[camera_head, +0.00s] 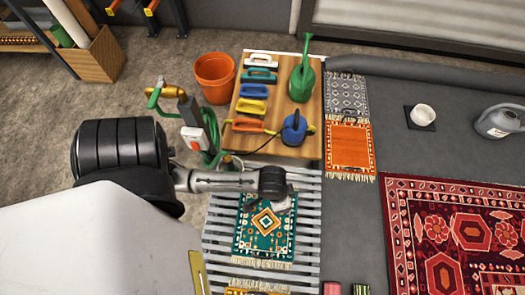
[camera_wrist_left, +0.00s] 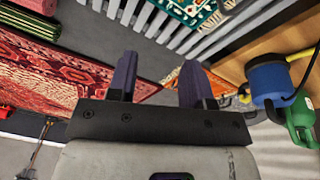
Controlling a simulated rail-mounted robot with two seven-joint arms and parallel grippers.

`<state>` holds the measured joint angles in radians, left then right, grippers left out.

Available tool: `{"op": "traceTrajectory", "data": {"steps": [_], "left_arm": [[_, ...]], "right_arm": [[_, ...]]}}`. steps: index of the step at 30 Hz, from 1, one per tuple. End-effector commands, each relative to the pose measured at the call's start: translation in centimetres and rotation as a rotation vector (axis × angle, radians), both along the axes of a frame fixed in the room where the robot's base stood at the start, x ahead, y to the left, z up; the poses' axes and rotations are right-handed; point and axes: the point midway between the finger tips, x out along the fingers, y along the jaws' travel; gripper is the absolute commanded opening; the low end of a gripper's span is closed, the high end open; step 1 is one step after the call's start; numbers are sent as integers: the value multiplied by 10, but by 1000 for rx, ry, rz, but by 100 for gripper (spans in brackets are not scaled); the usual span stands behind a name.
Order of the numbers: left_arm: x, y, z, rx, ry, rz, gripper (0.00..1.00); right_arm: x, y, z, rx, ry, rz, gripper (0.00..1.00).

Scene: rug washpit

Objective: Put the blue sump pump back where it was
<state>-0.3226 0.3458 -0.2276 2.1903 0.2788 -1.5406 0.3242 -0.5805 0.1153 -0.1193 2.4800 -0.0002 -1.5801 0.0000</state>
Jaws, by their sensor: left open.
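The blue sump pump (camera_head: 294,128) stands upright near the front right corner of the wooden table (camera_head: 276,146), with yellow fittings at its sides and a dark cable. It also shows at the right of the left wrist view (camera_wrist_left: 268,82). My left gripper (camera_head: 284,203) is over the slatted rack, in front of the table and apart from the pump. In the left wrist view my left gripper (camera_wrist_left: 157,72) has its two fingers spread with nothing between them. My right gripper is not in view.
Several brushes and a green watering can (camera_head: 302,82) share the table. An orange bucket (camera_head: 214,77) stands left of it. A green rug (camera_head: 264,226) lies on the slatted rack (camera_head: 220,233). A tap with a green hose (camera_head: 208,150) stands close by.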

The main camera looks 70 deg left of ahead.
Motion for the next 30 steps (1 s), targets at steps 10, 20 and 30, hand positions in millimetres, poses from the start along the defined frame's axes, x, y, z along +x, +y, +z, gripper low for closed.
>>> {"op": "traceTrajectory", "data": {"steps": [10,20,30], "left_arm": [[-64,-4,52,110,-103,-80,46],[-68,-2,56,126,-109,-86,46],[-68,-3,77,125,-107,-86,46]], "right_arm": [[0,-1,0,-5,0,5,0],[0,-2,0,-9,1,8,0],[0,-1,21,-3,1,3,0]]}}
